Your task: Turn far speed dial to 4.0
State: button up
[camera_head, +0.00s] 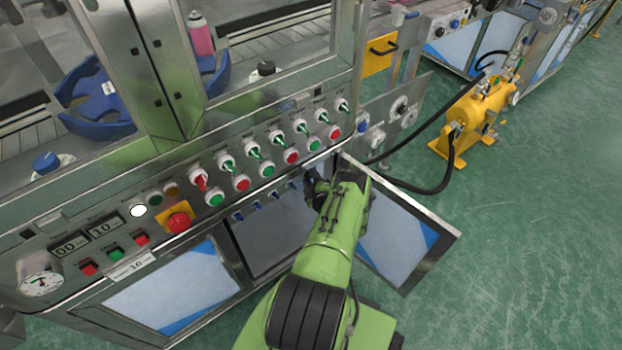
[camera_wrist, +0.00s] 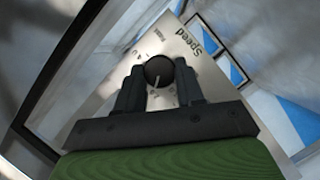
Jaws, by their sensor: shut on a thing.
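A dark round speed dial (camera_wrist: 158,70) with a white pointer line sits on a grey metal plate (camera_wrist: 190,48) marked "Speed" in the wrist view. The pointer runs toward the bottom of that picture. The scale marks around the dial are too small and partly covered to read. My gripper (camera_wrist: 159,82) has one dark finger on each side of the dial and is shut on it. In the head view my gripper (camera_head: 318,188) reaches into the open cabinet below the button panel, and the dial is hidden there.
An open cabinet door (camera_head: 400,240) stands just right of my arm. Above is a panel with several green and red buttons, switches and a red emergency stop (camera_head: 178,222). A yellow tank (camera_head: 480,105) with black hoses stands at right. Green floor is clear at lower right.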

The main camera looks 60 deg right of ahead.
jog(key=shift+s+d+r+m+t+y+b, duration=0.15)
jog(key=shift+m+y+b, duration=0.15)
jog(key=shift+m+y, duration=0.7)
jog(key=shift+w+d+f+m+t+y+b, duration=0.1)
jog(key=shift+m+t+y+b, duration=0.3)
jog(key=shift+m, duration=1)
jog(key=shift+s+d+r+m+g+y+b, duration=0.1)
jog(key=shift+m+y+b, duration=0.05)
jog(key=shift+m+y, duration=0.9)
jog(key=shift+m, duration=0.25)
jog(key=o, duration=1)
jog(key=shift+o, duration=0.2)
jog(key=shift+s+a, duration=0.1)
